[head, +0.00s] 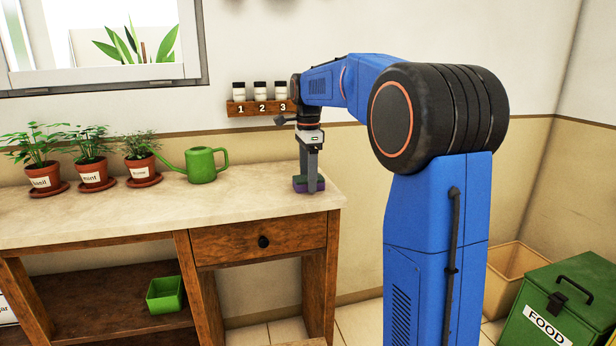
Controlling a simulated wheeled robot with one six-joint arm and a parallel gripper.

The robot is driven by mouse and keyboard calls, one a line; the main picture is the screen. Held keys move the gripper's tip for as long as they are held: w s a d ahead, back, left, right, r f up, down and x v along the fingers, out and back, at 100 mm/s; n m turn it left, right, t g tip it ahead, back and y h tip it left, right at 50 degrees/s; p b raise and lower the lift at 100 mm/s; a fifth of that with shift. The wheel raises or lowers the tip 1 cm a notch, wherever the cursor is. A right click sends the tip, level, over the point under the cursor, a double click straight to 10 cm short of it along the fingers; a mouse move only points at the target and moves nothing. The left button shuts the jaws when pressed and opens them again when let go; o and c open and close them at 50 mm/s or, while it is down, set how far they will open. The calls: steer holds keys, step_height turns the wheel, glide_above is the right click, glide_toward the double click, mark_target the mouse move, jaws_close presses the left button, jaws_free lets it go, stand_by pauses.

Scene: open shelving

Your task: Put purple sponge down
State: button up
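The purple sponge (320,185), with a dark green upper layer, is at the right end of the worktop (250,205). My gripper (312,183) points straight down at it. The gripper looks shut on the sponge. The sponge is level and at or just above the worktop; I cannot tell if it touches.
A green watering can (202,166) and potted herbs (141,165) stand left of the sponge. A rack (262,107) with numbered jars hangs behind. A green FOOD box (565,310) stands right.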

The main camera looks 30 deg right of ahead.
step_height(320, 180, up, 12)
steer(key=shift+r, duration=0.15)
stand_by(0.6)
steer(key=s+a+f+n+t, duration=0.1)
steer(key=s+a+f+n, duration=0.15)
steer(key=s, duration=0.45)
steer(key=s+a+f+n+t, duration=0.1)
steer(key=s+a+f+n, duration=0.1)
steer(key=s+f+n, duration=0.3)
steer(key=s+a+f+n, duration=0.1)
steer(key=s+a+n, duration=0.2)
steer(key=s, duration=0.5)
steer(key=s+a+f+n+t, duration=0.2)
steer(key=s+f+n, duration=0.7)
steer(key=s+f, duration=0.8)
steer(key=shift+s+a+f+n+t, duration=0.15)
steer(key=shift+a+f+n+t, duration=0.2)
steer(key=shift+a+f+t, duration=0.1)
